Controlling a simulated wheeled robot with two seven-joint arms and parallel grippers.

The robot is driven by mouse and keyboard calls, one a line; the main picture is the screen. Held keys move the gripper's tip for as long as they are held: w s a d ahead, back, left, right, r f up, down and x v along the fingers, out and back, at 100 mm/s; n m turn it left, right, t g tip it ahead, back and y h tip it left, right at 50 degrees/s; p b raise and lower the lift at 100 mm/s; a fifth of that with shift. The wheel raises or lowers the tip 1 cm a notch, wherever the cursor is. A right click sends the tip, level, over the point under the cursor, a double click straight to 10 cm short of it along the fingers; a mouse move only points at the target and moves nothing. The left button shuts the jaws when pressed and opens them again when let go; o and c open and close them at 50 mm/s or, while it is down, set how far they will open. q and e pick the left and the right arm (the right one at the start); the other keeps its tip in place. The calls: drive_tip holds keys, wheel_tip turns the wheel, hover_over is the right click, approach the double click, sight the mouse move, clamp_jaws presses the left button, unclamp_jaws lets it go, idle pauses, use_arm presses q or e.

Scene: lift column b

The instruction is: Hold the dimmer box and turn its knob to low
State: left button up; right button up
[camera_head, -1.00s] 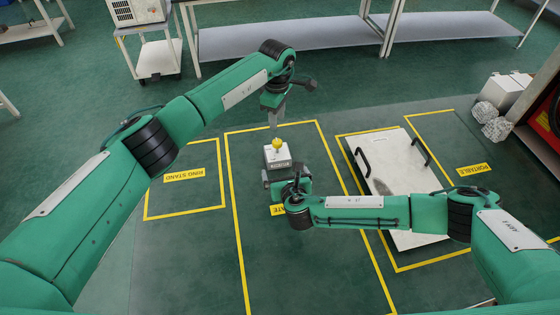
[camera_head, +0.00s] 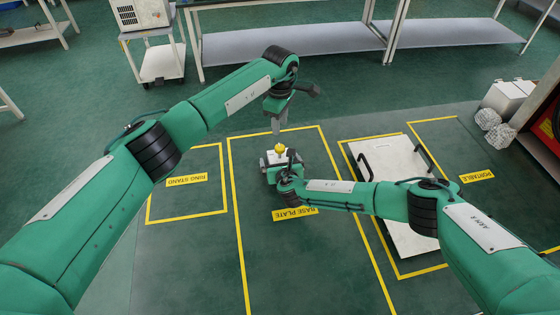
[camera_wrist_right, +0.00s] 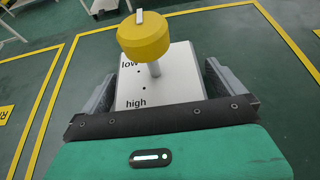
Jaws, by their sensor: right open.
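The dimmer box (camera_wrist_right: 150,85) is a white block with a yellow knob (camera_wrist_right: 145,37) on a grey stem. "low" is printed on its face at the upper left and "high" nearer the camera; a pale pointer on the knob faces the far side. In the head view the box (camera_head: 268,157) is partly hidden behind my right arm and the knob (camera_head: 280,148) shows on top. My right gripper (camera_wrist_right: 160,76) is open, with one finger on each side of the box. My left gripper (camera_head: 279,132) points down just above the knob; its finger gap cannot be made out.
A pale platform (camera_head: 410,238) with black handles lies to the right. Yellow tape marks floor areas labelled ring stand (camera_head: 187,179), base plate (camera_head: 295,213) and portable (camera_head: 477,176). Grey-white boxes (camera_head: 508,98) stand at the far right. The ring stand area is empty.

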drive_tip(key=shift+c, duration=0.2)
drive_tip(key=c, duration=1.1)
